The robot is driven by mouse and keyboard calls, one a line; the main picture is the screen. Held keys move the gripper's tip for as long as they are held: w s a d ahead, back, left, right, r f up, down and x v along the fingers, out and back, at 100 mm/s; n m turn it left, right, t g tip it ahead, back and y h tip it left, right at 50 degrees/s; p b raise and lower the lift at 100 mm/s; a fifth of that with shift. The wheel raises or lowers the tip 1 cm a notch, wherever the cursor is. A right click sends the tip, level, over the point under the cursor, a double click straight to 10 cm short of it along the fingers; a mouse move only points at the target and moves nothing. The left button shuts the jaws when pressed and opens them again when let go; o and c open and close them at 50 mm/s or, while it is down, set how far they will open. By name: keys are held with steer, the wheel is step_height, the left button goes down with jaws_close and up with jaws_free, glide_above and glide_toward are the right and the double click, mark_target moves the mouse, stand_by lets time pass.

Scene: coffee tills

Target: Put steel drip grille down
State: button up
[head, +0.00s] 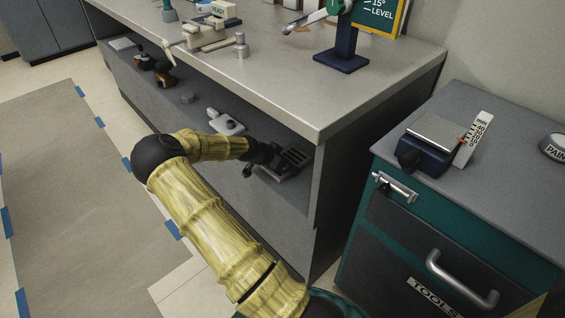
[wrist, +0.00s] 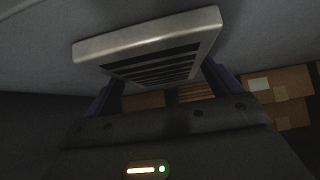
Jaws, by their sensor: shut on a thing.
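The steel drip grille (wrist: 150,42) is a pale metal slab with dark parallel slots. In the wrist view it lies between the two dark fingers of my gripper (wrist: 160,88), which is shut on it. In the head view my gripper (head: 270,160) reaches into the open shelf bay under the counter. The grille (head: 297,157) shows there at its far side, near the bay's right end. I cannot tell whether the grille touches the shelf (head: 255,190), as the gripper hides part of it.
The grey counter (head: 290,90) overhangs the bay. A teal tool cabinet (head: 440,215) stands at right. Brown boxes (wrist: 290,95) show in the wrist view.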

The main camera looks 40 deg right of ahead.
steer(key=o, duration=1.1)
steer(key=shift+f, duration=0.1)
steer(key=shift+a+r, duration=0.2)
steer(key=shift+r, duration=0.2)
steer(key=p+v, duration=0.3)
steer(key=v, duration=0.8)
steer(key=shift+a+p, duration=0.1)
steer(key=shift+p, duration=0.3)
